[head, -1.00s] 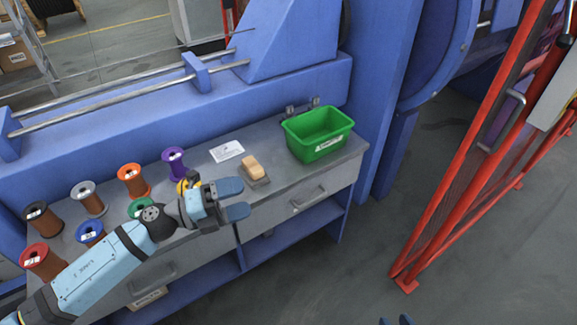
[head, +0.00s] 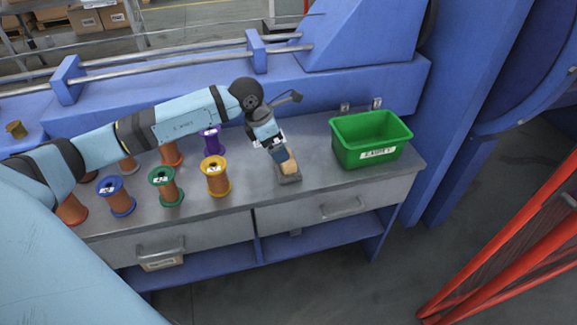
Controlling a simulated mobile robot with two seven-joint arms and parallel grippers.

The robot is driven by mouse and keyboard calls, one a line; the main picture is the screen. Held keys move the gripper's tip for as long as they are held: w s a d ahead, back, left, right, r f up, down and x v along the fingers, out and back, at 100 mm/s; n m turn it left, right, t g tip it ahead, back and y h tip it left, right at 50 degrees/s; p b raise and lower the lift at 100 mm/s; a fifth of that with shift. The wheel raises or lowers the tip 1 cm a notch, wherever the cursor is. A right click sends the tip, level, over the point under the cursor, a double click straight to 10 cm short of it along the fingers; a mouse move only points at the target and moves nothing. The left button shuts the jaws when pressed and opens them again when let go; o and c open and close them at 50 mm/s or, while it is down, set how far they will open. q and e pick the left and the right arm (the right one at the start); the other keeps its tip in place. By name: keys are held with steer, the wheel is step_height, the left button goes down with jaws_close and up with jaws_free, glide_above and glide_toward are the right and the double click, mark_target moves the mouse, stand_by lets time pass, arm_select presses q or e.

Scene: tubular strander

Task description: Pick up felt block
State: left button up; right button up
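The felt block (head: 289,166) is a small tan block at the grey pad (head: 290,180) on the bench top, left of the green bin. My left gripper (head: 284,158) points down at the block from above. The other finger is hidden, so I cannot tell whether the gripper is closed on the block. The block's upper part is partly covered by the gripper. My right gripper is out of view.
A green bin (head: 346,150) stands right of the block. Several wire spools, including yellow (head: 216,178), green (head: 166,188) and purple (head: 210,140), stand to the left. A blue machine frame (head: 200,95) runs behind the bench. A red guard (head: 510,250) stands at right.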

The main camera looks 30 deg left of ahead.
mark_target(287, 163)
arm_select(q)
steer(key=b+x, duration=0.1)
steer(key=x, duration=0.6)
steer(key=shift+w+f, duration=0.15)
steer(key=shift+w, duration=0.1)
steer(key=shift+c, duration=0.5)
steer(key=c, duration=0.7)
